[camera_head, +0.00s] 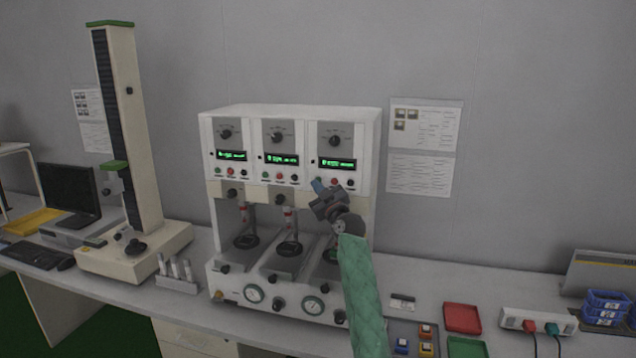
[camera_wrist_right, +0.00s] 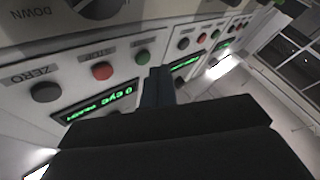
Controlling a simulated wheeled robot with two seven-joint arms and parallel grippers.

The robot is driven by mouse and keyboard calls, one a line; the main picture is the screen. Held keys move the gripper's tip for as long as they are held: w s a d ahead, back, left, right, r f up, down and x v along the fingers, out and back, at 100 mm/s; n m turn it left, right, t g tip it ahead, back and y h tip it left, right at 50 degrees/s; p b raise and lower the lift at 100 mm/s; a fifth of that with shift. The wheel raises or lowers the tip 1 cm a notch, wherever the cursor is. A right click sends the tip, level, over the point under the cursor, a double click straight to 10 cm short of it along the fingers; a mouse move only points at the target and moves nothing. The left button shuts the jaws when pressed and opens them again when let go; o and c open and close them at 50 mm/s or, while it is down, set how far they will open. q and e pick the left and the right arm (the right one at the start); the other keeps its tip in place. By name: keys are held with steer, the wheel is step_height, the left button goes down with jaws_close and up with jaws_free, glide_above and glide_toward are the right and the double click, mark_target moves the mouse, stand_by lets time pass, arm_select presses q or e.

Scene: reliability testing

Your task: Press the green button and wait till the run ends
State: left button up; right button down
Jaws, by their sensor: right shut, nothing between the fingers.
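The white test machine (camera_head: 290,150) has three stations, each with a knob, a lit green display and a row of small buttons. In the right wrist view, the right station's green button (camera_wrist_right: 142,56) sits beside a red button (camera_wrist_right: 102,70) and a dark button (camera_wrist_right: 46,92) marked ZERO. My right gripper (camera_head: 318,186) is shut and empty, with its tips at the right station's button row. In the wrist view its dark fingertips (camera_wrist_right: 158,78) are close beside the green button; I cannot tell whether they touch the panel. The right station's display (camera_head: 337,163) shows green text. My left gripper is not in view.
A tall column tester (camera_head: 130,130) and a monitor (camera_head: 68,192) stand left on the bench. A red tray (camera_head: 462,317), a power strip (camera_head: 540,322) and blue bins (camera_head: 605,306) lie right. My right arm crosses in front of the machine's right station.

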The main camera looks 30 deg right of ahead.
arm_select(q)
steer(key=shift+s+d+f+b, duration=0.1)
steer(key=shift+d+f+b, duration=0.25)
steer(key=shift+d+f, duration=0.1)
arm_select(e)
steer(key=shift+w+d, duration=0.25)
steer(key=shift+d, duration=0.15)
stand_by(1.6)
